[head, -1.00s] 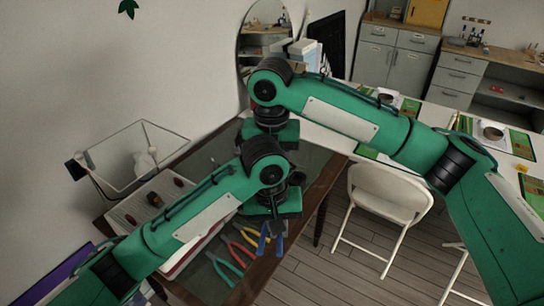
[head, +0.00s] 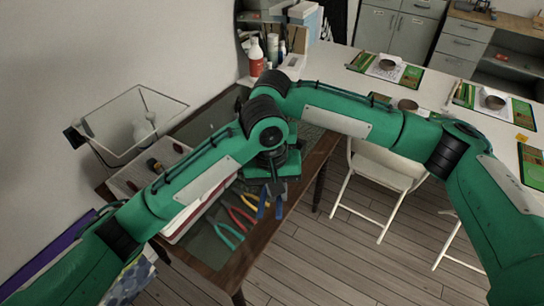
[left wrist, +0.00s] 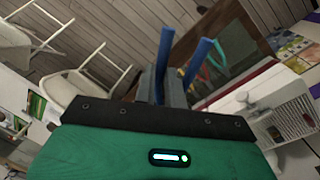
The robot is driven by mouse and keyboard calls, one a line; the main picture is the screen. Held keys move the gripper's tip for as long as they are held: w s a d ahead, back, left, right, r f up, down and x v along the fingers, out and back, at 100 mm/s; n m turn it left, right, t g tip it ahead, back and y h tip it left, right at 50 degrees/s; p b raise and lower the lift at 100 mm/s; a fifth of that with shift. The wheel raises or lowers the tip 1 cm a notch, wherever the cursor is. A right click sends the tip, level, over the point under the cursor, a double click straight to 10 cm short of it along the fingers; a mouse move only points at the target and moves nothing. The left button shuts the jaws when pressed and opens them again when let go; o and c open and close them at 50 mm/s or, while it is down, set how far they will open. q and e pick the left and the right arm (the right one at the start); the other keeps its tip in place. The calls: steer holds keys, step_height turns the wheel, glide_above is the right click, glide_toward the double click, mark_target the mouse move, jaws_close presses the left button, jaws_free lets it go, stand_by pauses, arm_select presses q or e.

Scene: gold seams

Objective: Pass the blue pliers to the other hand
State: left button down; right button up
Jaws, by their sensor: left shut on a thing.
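My left gripper (head: 272,190) is shut on the blue pliers (head: 262,204), over the dark table. The blue handles stick out past its fingers. In the left wrist view, the two blue handles (left wrist: 165,48) extend away from the left gripper (left wrist: 160,88), spread apart; the pliers' head is hidden. My right arm comes in from the right, and its wrist passes behind my left wrist. The right gripper is hidden there.
Red pliers (head: 240,217), yellow pliers (head: 250,199) and teal pliers (head: 226,234) lie on the dark table (head: 315,160) close to the left gripper. A white folding chair (head: 385,170) stands right of the table.

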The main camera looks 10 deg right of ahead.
jaws_close()
arm_select(q)
steer(key=c, duration=1.4)
jaws_free()
steer(key=shift+o, duration=0.2)
